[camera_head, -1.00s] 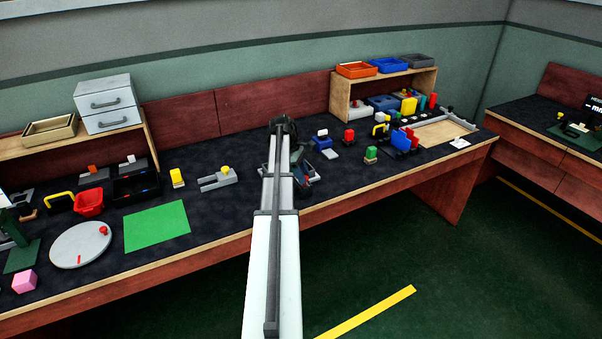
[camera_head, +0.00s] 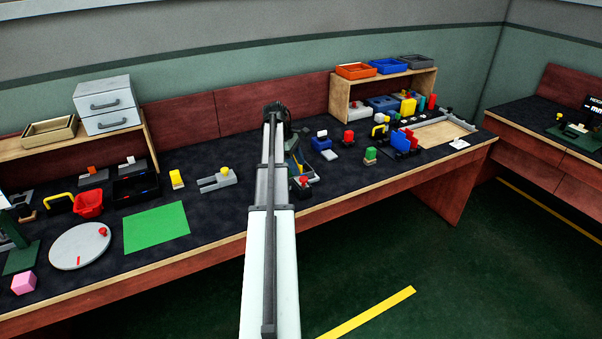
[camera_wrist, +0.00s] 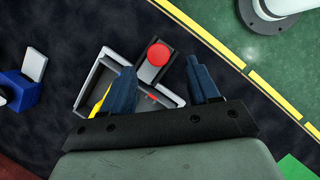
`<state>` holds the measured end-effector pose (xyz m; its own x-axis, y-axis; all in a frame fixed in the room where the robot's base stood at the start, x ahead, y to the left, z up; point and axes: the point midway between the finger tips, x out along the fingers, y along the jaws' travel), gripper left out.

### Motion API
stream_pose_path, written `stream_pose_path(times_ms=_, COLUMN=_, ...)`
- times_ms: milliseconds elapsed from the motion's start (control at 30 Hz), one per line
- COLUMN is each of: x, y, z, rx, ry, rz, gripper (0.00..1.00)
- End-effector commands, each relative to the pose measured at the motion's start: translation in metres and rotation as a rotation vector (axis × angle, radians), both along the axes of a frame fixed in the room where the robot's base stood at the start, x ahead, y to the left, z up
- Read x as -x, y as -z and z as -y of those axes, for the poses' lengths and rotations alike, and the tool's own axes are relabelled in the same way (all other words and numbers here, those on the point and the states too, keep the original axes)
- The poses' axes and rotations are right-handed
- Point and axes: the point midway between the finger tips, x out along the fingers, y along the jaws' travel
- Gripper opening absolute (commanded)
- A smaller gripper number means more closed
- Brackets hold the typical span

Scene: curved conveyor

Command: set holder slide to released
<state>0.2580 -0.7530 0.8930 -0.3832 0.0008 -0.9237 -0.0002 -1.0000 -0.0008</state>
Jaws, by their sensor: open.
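A grey holder (camera_wrist: 88,92) with raised walls lies on the dark bench in the wrist view. A dark slide block (camera_wrist: 150,73) with a round red knob (camera_wrist: 158,54) sits at its upper edge; I take this to be the holder slide. The red knob also shows in the head view (camera_head: 304,181), just right of my arm. My gripper (camera_wrist: 162,66) is open, its two blue fingers apart, with the knob between and slightly beyond the fingertips in the picture. Contact cannot be told. A yellow part (camera_wrist: 100,102) shows beside the left finger, which hides some of the holder.
A blue block with a white plate (camera_wrist: 22,82) lies left in the wrist view. In the head view, a grey fixture with a yellow knob (camera_head: 218,180) stands left of my arm, and a green mat (camera_head: 156,227) lies farther left. A red-topped block (camera_head: 348,138) stands to the right.

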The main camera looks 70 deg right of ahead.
Motion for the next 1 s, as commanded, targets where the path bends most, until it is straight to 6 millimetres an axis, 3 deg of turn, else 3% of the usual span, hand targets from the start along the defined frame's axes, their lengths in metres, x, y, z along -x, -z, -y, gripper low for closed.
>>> stream_pose_path(times_ms=200, x=-0.017, y=-0.04, z=0.002, rx=0.002, ry=-0.001, rz=0.0, gripper=0.6)
stream_pose_path(times_ms=400, x=-0.027, y=-0.065, z=0.001, rx=0.0, ry=0.0, rz=0.0, gripper=0.6)
stream_pose_path(times_ms=600, x=-0.031, y=-0.077, z=0.0, rx=-0.001, ry=0.001, rz=-0.001, gripper=0.6)
stream_pose_path(times_ms=1000, x=-0.032, y=-0.078, z=0.0, rx=-0.001, ry=0.001, rz=-0.001, gripper=0.6)
